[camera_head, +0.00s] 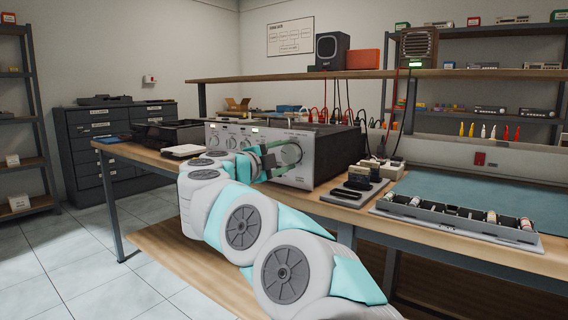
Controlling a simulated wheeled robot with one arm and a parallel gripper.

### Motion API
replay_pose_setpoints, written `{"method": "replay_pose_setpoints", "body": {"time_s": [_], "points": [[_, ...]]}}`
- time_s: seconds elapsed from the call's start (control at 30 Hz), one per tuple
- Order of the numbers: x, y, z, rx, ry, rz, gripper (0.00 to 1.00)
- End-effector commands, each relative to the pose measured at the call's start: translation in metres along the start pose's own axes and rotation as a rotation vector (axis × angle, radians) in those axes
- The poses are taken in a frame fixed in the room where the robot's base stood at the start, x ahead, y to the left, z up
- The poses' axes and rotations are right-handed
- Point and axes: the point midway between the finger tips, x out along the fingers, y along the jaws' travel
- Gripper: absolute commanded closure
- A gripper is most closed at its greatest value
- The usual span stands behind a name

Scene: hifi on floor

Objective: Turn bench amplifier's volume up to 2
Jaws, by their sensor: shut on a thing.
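The bench amplifier (334,150) is a wide silver-fronted box with a dark top, standing on the wooden workbench. Its front carries several knobs, a row of small ones at the left and a large round dial (291,154) at the right. My gripper (276,157) is at this large dial, with its greenish fingers shut around the knob at the dial's middle. My arm comes in from the lower right and covers part of the lower front panel. The marks around the dial are too small to read, so the volume setting cannot be told.
A small dark device on a grey stand (354,188) and a long parts tray (455,217) lie right of the amplifier. A notepad (183,151) lies at its left. A shelf (350,74) with a speaker runs above. Open floor (70,255) is at the left.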

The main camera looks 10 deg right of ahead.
Motion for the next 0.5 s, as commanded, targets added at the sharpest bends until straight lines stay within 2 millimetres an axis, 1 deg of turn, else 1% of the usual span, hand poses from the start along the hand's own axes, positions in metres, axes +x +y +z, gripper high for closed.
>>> {"method": "replay_pose_setpoints", "body": {"time_s": [0.03, 0.5], "points": [[-0.0006, 0.0042, 0.0017, 0.045, -0.001, 0.001, 0.89], [0.0002, 0.0038, -0.0001, 0.481, 0.004, 0.003, 0.89]]}}
